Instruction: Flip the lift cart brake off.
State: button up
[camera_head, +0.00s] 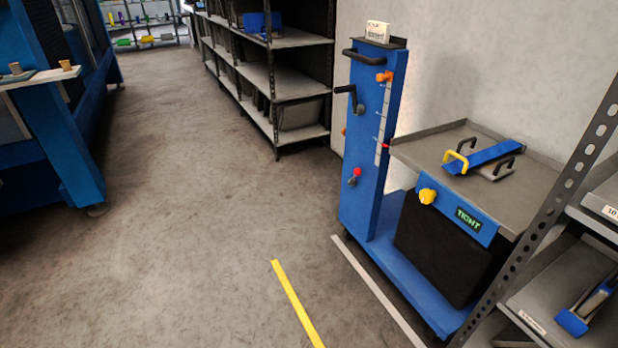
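The lift cart (362,212) stands at centre right against the wall, with a blue column, a blue base and a grey platform (425,155). A small lever with a red knob (356,172) sits low on the column's left face; it may be the brake, but no label shows. Higher up are a black crank (346,89), an orange knob (384,76) and a black push handle (364,56). A red pointer (384,146) sits by the column's scale. A yellow knob (427,196) is beside a display (468,219) reading "TIGHT". My gripper is out of view.
On the platform lies a blue bar (494,155) with yellow and black handles. A perforated metal rack (548,222) stands close on the cart's right. Dark shelving (287,85) is behind. The floor (190,220) left of the cart is clear, with a yellow strip (297,303).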

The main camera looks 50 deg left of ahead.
aim_at(354, 177)
jog(key=u, duration=1.5)
